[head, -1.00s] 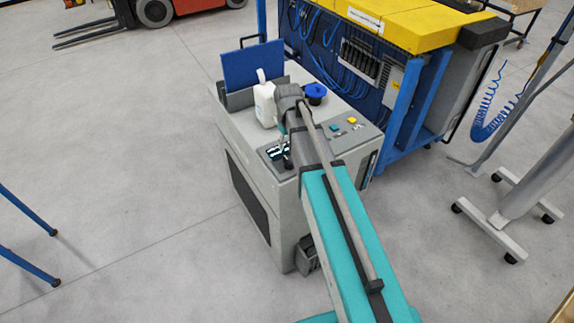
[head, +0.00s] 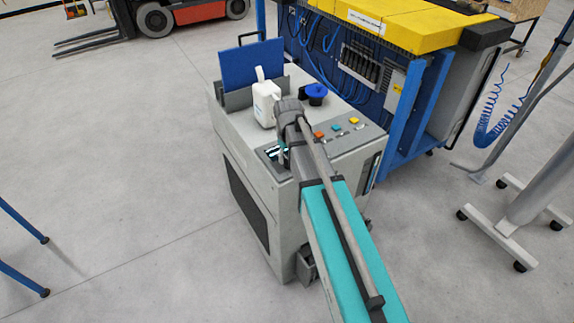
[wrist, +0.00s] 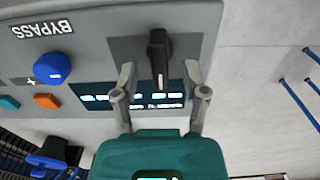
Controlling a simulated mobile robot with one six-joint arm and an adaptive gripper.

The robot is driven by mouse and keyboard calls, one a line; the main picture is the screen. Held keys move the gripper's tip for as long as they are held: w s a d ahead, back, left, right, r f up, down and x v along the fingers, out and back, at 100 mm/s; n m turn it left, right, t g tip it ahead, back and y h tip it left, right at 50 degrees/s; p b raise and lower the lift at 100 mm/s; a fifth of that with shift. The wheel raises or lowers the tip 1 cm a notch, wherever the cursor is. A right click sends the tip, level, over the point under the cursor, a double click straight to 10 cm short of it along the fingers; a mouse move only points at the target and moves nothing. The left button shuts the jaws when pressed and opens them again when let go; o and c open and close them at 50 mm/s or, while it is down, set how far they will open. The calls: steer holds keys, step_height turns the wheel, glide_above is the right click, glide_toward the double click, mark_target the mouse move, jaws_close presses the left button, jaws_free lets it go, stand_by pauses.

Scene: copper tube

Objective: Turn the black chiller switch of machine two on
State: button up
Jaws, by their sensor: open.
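The black chiller switch (wrist: 159,55) is a rotary handle on the grey control panel (wrist: 90,55), beside a dark lit display (wrist: 155,101). In the wrist view it sits between and slightly beyond the two fingertips of my gripper (wrist: 159,75). The fingers are spread, one on each side, with gaps to the handle. The handle lies along the fingers' direction in the picture. In the head view my arm hides the switch; the machine (head: 292,180) is a grey cabinet with my gripper at its panel.
The panel also bears a blue knob (wrist: 52,68), an orange button (wrist: 47,101), a teal button (wrist: 9,103) and the printed word BYPASS. A white jug (head: 265,104) and a blue-capped filler (head: 316,93) stand on top. Open floor lies left.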

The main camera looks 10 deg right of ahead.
steer(key=shift+f+b, duration=0.65)
steer(key=shift+f, duration=0.25)
steer(key=shift+c, duration=0.3)
jaws_close()
steer(key=shift+a, duration=0.1)
